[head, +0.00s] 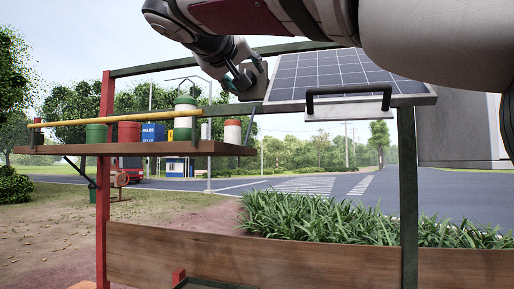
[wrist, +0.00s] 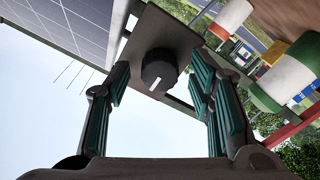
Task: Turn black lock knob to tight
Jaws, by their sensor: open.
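The black lock knob (wrist: 159,69) is round with a white pointer mark and sits on a dark bracket plate (wrist: 165,32) beside the solar panel (wrist: 85,22). In the wrist view the knob lies between and beyond the open green-padded fingers of my gripper (wrist: 162,95); I see no finger touching it. In the head view my gripper (head: 245,82) is at the left edge of the solar panel (head: 325,72), at the frame's upper rail. The knob itself is hidden there behind the gripper. The pointer mark aims toward the lower left of the knob in the wrist view.
A wooden shelf (head: 140,149) at left holds several cans and drums, with a yellow pole (head: 110,119) along it. A black handle (head: 348,92) is on the panel's front edge. A dark green post (head: 408,180) stands at right, and plants (head: 330,215) grow below.

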